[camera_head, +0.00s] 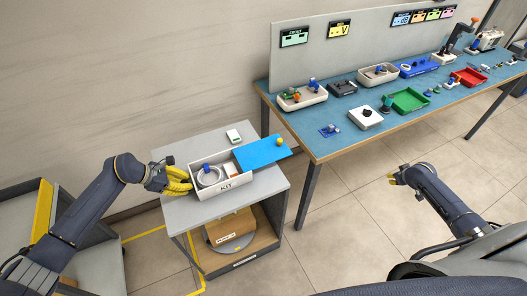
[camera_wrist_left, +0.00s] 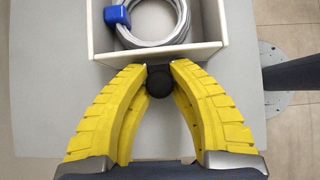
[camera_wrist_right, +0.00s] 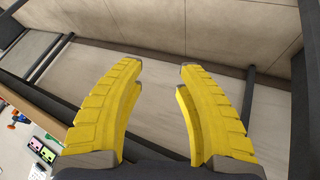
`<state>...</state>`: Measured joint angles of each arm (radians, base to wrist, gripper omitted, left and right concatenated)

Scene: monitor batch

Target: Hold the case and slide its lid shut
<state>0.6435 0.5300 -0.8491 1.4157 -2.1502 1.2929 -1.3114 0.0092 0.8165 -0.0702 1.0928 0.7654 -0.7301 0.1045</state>
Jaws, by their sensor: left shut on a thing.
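The white case (camera_head: 241,183), labelled KIT, stands on a small grey side table. Its blue lid (camera_head: 262,152) covers only the right end and sticks out to the right, with a yellow knob (camera_head: 280,141) on it. The open part shows a coiled grey cable (camera_head: 208,177) with a blue clip. My left gripper (camera_head: 187,182) is at the case's left end; in the left wrist view its yellow fingers are closed around a dark round knob (camera_wrist_left: 160,82) at the case wall (camera_wrist_left: 208,50). My right gripper (camera_head: 397,176) is away to the right, empty, with fingers apart in the right wrist view (camera_wrist_right: 162,75).
A small white device (camera_head: 234,136) lies behind the case on the side table (camera_head: 185,213). A long blue-topped workbench (camera_head: 330,150) with trays and parts stands at the back right. Open floor lies between the side table and my right arm.

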